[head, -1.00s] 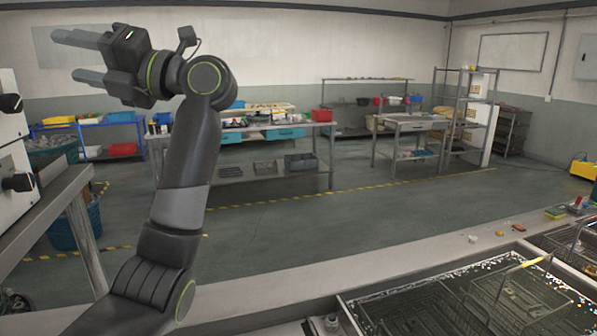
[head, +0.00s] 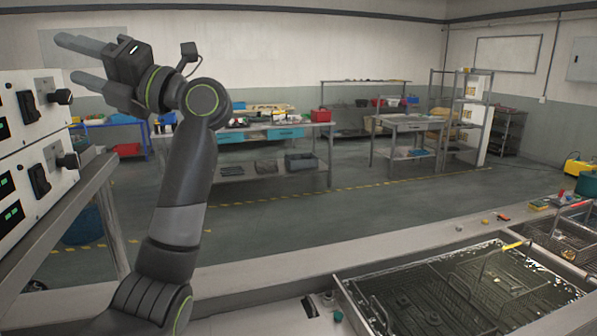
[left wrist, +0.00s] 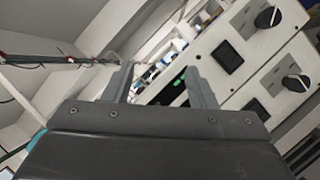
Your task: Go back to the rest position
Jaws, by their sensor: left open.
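My left gripper (head: 84,61) is raised high at the upper left of the head view. Its two grey fingers point left and stand apart, with nothing between them. In the left wrist view the fingers (left wrist: 158,88) are also apart and empty. A white control panel (head: 40,130) with black knobs and green displays stands just below and left of the gripper in the head view. The panel also shows behind the fingers in the left wrist view (left wrist: 262,68). My right gripper is in neither view.
A tank (head: 345,281) with wire baskets in dark liquid is at the lower right, with small coloured items along the counter (head: 405,246) behind it. A workbench (head: 262,129) and a shelf rack (head: 470,105) stand farther back. The floor between is clear.

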